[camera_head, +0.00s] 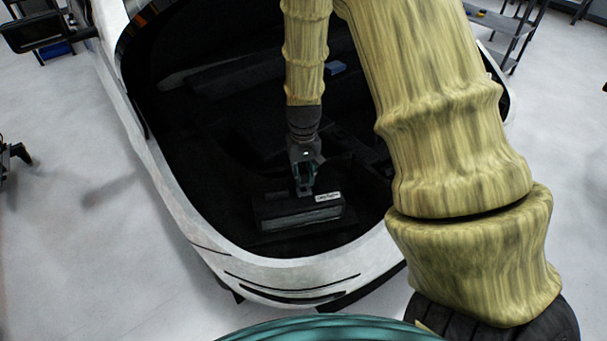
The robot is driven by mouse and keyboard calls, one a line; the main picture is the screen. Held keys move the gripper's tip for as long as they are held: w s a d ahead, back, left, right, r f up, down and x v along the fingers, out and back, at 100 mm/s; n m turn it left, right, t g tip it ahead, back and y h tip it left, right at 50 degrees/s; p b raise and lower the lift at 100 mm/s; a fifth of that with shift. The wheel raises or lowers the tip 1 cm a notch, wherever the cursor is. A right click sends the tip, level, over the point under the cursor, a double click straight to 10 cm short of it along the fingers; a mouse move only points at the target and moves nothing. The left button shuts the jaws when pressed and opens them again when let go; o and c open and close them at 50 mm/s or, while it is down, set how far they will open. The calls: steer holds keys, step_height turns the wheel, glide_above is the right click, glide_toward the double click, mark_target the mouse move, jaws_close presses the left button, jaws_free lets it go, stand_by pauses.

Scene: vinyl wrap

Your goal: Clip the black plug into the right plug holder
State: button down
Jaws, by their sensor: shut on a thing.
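My gripper (304,188) points down inside the dark, open compartment of the white car body, low in the middle of the view. It is shut on a small dark thing, taken as the black plug, which can hardly be told apart from the fingers. Right below the fingertips is a black box-like unit (278,211) with a grey front strip and a small white label at its upper right. The fingertips are at or just above its top edge; contact cannot be told. The right plug holder cannot be made out in the dark.
The white car body (170,190) has a raised rim around the compartment, with its front edge (300,272) close below the unit. A small blue item (336,68) lies deeper inside. Grey shelving (508,28) stands at the upper right. The pale floor at left is mostly clear.

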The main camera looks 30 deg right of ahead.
mark_target(303, 171)
steer(key=shift+r+p, duration=2.15)
steer(key=shift+r, duration=0.35)
